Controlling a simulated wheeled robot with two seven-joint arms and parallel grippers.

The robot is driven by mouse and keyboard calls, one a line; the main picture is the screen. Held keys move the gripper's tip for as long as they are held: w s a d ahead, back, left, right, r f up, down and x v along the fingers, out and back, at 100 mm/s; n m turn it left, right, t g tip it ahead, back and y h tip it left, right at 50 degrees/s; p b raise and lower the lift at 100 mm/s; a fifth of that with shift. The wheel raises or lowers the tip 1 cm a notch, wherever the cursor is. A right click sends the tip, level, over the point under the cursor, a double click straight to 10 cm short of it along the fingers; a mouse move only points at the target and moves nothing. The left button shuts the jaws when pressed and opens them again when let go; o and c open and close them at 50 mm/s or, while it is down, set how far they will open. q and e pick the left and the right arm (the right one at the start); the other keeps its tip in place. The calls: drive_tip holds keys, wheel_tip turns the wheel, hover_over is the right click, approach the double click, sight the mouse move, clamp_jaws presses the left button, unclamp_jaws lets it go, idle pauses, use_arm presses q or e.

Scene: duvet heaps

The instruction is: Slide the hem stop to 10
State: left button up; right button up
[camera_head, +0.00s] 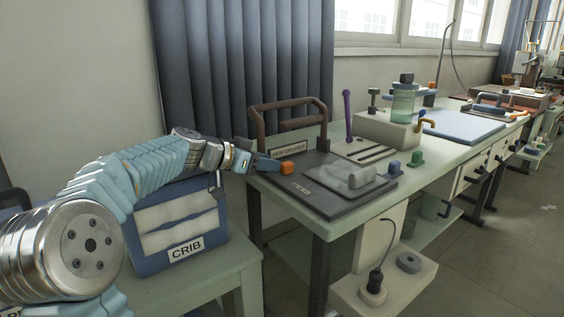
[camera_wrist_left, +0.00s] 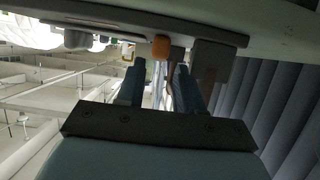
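The hem creaser (camera_head: 318,189) is a dark flat plate with a brown handle frame (camera_head: 290,110) and a "HEM CREASER" label, at the left end of the pale green bench. A small orange block (camera_head: 287,168), which looks like the hem stop, sits at the plate's left edge. My left gripper (camera_head: 271,164) points at it from the left. In the left wrist view the fingers (camera_wrist_left: 158,85) are apart, and the orange block (camera_wrist_left: 160,47) shows beyond their tips, roughly in line with the gap. Contact cannot be told. No scale number is readable. My right gripper is not in view.
A folded pale cloth (camera_head: 358,178) lies on the creaser plate. A blue bin labelled "CRIB" (camera_head: 150,256) stands below my left arm on a low table.

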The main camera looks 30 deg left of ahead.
sight(287, 168)
use_arm(q)
drive_tip(key=p+x, duration=0.1)
drive_tip(key=x, duration=0.4)
drive_tip(key=shift+w+d+f, duration=0.15)
drive_tip(key=shift+w, duration=0.15)
